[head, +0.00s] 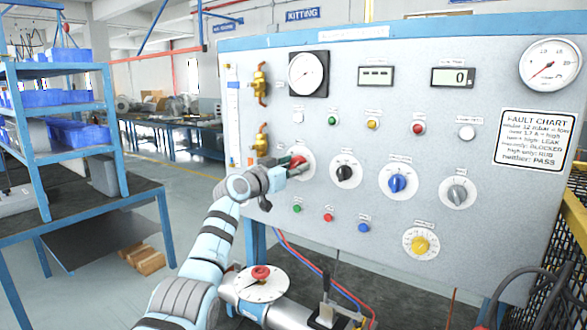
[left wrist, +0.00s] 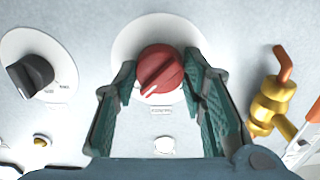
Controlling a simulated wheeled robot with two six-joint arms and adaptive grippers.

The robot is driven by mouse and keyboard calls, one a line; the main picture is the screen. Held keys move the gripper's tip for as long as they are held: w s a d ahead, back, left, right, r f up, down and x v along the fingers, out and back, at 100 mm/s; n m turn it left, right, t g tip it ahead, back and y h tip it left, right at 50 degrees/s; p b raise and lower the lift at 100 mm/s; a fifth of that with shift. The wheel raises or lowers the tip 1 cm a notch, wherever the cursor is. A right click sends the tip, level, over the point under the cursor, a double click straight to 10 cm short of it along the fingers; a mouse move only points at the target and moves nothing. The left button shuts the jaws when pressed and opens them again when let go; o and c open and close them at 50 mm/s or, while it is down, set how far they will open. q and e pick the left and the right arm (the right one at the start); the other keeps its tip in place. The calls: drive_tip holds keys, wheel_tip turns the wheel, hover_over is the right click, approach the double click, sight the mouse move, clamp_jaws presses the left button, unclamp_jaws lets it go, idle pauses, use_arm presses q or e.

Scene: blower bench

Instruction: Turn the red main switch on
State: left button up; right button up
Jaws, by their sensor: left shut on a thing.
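The red main switch (head: 298,160) is a round red knob on a white dial plate, at the left of the knob row on the grey panel. My left gripper (head: 293,172) reaches it from the lower left and partly covers it. In the left wrist view the red knob (left wrist: 160,72) sits between the two green fingertips of the left gripper (left wrist: 159,76), which is shut on it. A pale ridge line on the knob runs slantwise. The small label under it is too small to read. My right gripper is not in view.
A black knob (head: 344,173), a blue knob (head: 397,183) and a grey knob (head: 457,194) follow to the right. A brass valve (head: 261,140) is close on the left; it also shows in the left wrist view (left wrist: 266,105). Small buttons lie above and below the knobs.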

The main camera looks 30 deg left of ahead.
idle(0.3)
use_arm(q)
drive_tip(key=o, duration=1.2)
drive_tip(key=shift+c, duration=0.2)
drive_tip(key=s+a, duration=0.1)
drive_tip(key=s, duration=1.1)
drive_tip(key=shift+a, duration=0.35)
drive_tip(key=shift+w, duration=0.1)
drive_tip(key=shift+f, duration=0.1)
